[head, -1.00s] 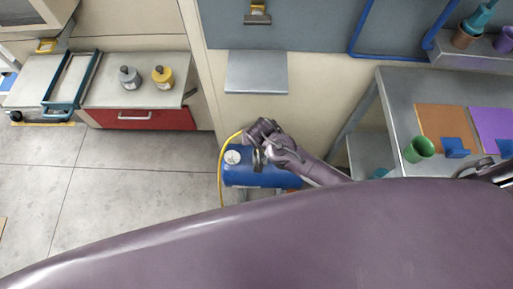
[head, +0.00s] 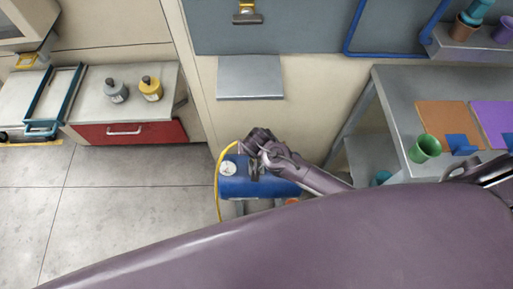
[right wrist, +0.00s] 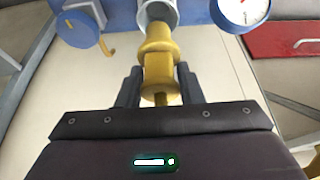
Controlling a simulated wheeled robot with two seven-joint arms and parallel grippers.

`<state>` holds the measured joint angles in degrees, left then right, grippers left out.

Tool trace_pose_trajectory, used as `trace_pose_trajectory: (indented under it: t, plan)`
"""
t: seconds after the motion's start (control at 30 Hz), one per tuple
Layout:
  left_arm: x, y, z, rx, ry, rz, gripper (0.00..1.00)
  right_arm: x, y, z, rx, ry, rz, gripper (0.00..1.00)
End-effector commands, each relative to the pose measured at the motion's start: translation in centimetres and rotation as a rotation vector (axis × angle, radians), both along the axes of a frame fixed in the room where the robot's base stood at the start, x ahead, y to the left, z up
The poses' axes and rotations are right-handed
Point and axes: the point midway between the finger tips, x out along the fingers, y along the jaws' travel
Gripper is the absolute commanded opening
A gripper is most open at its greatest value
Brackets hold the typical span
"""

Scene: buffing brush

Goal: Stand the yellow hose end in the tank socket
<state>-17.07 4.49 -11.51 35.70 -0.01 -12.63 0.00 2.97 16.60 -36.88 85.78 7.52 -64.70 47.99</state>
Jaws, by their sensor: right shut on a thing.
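The blue tank (head: 245,187) lies low by the wall, with a round white gauge (head: 228,168) on it. My right gripper (right wrist: 158,82) is at the tank, shut on the yellow hose end (right wrist: 158,60), which shows between its fingers in the right wrist view. The grey tank socket (right wrist: 160,12) is directly ahead of the hose end. The hose end's tip meets the socket's mouth; I cannot tell how deep it sits. The yellow hose (head: 218,190) curves down the tank's left side in the head view. My left gripper is out of view.
A blue knob (right wrist: 78,27) and the gauge (right wrist: 241,10) flank the socket. A metal bench (head: 392,100) with a green cup (head: 425,148) stands right of the tank. A red-drawer cabinet (head: 125,133) is at left. The floor (head: 110,215) left of the tank is clear.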

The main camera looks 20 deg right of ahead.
Motion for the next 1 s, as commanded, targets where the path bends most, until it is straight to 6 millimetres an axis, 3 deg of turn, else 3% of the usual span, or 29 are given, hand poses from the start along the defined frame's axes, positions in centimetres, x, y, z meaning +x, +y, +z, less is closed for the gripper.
trace_pose_trajectory:
  t: [1.0]
  plan:
    - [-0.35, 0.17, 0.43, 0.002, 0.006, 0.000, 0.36, 0.01, 0.01, -0.14, 0.000, -0.001, -0.002, 0.09]
